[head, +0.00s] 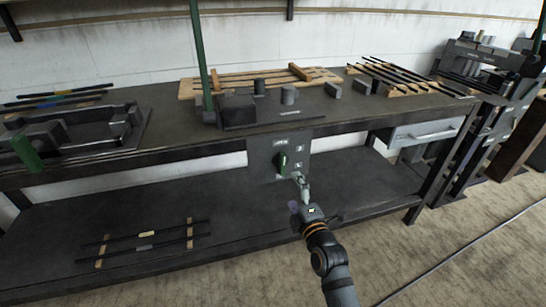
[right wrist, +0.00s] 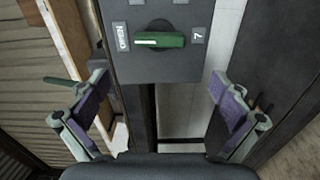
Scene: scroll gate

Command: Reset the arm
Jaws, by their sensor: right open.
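My right gripper (head: 302,184) is in front of the workbench, just below and right of the grey switch panel (head: 264,156). In the right wrist view its two fingers (right wrist: 157,112) are spread wide with nothing between them. The panel (right wrist: 175,66) carries a green rotary knob (right wrist: 159,40), lying sideways in that view, between a label reading OPEN and another label. The knob (head: 282,163) stands upright in the head view, close to the gripper but apart from it. My left gripper is not in view.
The dark workbench (head: 170,85) holds grey fixtures, a wooden rack (head: 225,84) and rods on wooden supports (head: 408,77). A green post (head: 201,50) rises from it. Rods lie on the lower shelf (head: 60,225). The floor (head: 470,240) at right is mostly clear, with a thin cable.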

